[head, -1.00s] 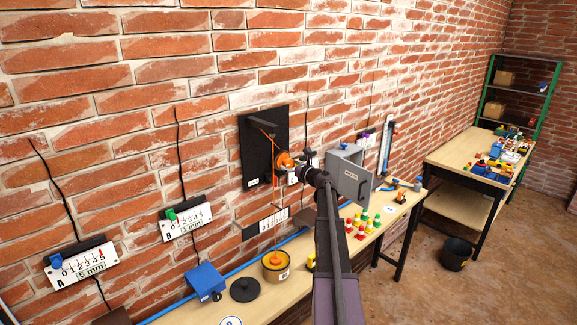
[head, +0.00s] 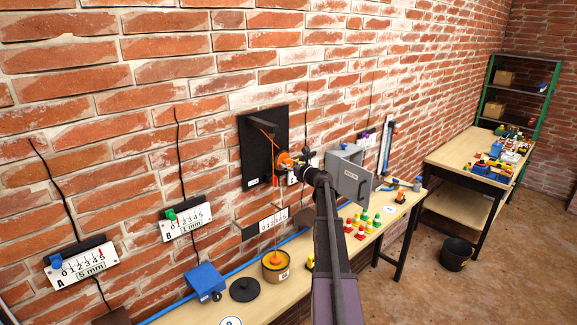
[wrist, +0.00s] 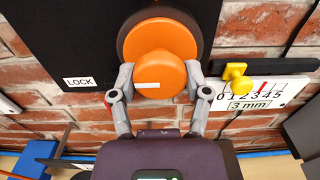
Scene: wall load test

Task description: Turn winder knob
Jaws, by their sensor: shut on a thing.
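The winder knob is a round orange knob (wrist: 160,74) with a white mark, in front of a larger orange disc (wrist: 135,32) on a black wall board (wrist: 60,30). A LOCK label (wrist: 79,83) is at the board's lower left corner in the wrist view. My gripper (wrist: 160,78) is shut on the knob, with one finger on each side. In the head view the knob (head: 285,161) sits at the board's right side, with my gripper (head: 298,163) reaching it from the right. An orange cord (head: 262,128) runs by a dark arm at the top of the board.
A tin (head: 276,272) with an orange piece stands on the bench (head: 195,312) below, beside a black disc (head: 244,289) and a blue box (head: 206,281). A grey cabinet (head: 352,183) with its door open is close right of my arm. A 3 mm scale (wrist: 262,92) is right of the board.

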